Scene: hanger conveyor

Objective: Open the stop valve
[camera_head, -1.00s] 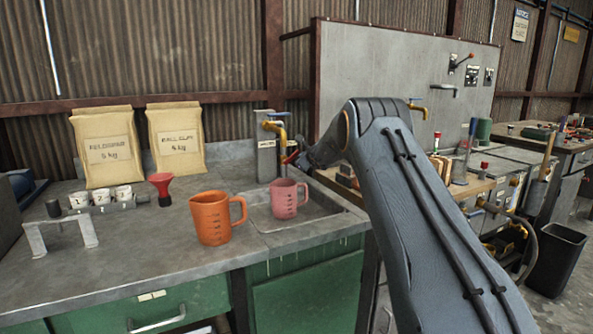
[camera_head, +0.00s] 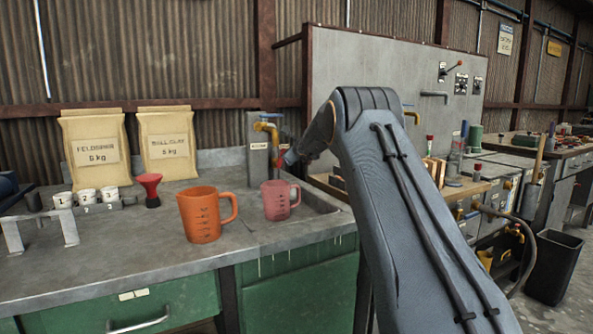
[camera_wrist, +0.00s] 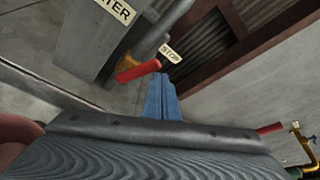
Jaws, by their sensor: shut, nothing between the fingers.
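The stop valve's red lever (camera_wrist: 138,70) shows in the wrist view beside a grey pipe. A cream STOP tag (camera_wrist: 170,53) is at its right end. My gripper (camera_wrist: 161,84) is shut, its blue fingers together and empty. In the wrist view its tips appear just below and right of the lever's end; I cannot tell whether they touch.
A pink jug (camera_head: 277,200) stands by the sink and an orange jug (camera_head: 203,216) on the counter in front. A red funnel (camera_head: 151,188), several small cups and two paper sacks (camera_head: 95,150) are to the left. A wooden board with tools lies right of the sink.

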